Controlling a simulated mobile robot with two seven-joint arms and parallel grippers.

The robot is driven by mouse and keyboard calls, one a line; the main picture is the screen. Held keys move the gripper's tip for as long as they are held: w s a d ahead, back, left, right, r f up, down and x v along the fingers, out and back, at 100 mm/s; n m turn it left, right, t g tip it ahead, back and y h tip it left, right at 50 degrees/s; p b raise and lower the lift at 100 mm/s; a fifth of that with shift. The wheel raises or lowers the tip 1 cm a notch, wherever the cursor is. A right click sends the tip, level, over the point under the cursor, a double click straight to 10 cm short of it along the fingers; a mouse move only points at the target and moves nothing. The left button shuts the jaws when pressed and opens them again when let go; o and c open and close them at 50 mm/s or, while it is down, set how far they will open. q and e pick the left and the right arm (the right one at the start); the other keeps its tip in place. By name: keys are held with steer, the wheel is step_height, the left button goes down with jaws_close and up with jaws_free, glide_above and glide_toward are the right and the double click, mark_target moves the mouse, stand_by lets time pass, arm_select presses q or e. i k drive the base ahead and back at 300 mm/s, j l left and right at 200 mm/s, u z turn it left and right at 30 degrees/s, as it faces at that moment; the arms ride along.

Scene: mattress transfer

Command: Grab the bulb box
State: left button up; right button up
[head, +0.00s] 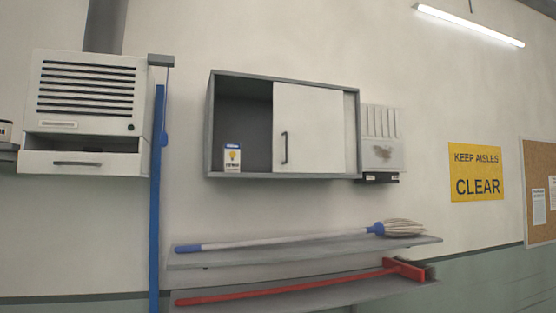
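The bulb box (232,158) is a small white carton with a blue top band and a yellow bulb picture. It stands upright on the floor of the grey wall cabinet (209,130), in the open left part. The white sliding door (315,128) with a dark handle (284,148) covers the middle and right of the cabinet. The front of the box is uncovered. Neither of my grippers shows in the head view.
Below the cabinet, one shelf (200,259) holds a mop (290,241) and a lower one holds a red broom (290,288). A blue vertical post (157,200) and a vented white unit (88,100) are at left. A yellow sign (476,172) hangs at right.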

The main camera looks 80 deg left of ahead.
mark_target(231, 151)
steer(key=i+u, duration=0.3)
steer(key=i+l+u, duration=0.35)
steer(key=i, duration=0.15)
steer(key=i+l+u, duration=0.15)
steer(key=i+u, duration=0.15)
steer(key=i, duration=0.15)
steer(key=i+u, duration=0.15)
steer(key=u, duration=0.25)
steer(key=i+u, duration=0.1)
steer(key=u, duration=0.35)
steer(key=i+l+u, duration=0.15)
steer(key=u, duration=0.25)
steer(key=i+l+u, duration=0.1)
steer(key=u, duration=0.35)
steer(key=i+u, duration=0.1)
steer(key=u, duration=0.3)
steer(key=l+u, duration=0.15)
steer(key=u, duration=0.25)
steer(key=i+l+u, duration=0.15)
steer(key=u, duration=0.25)
steer(key=l+u, duration=0.15)
steer(key=u, duration=0.25)
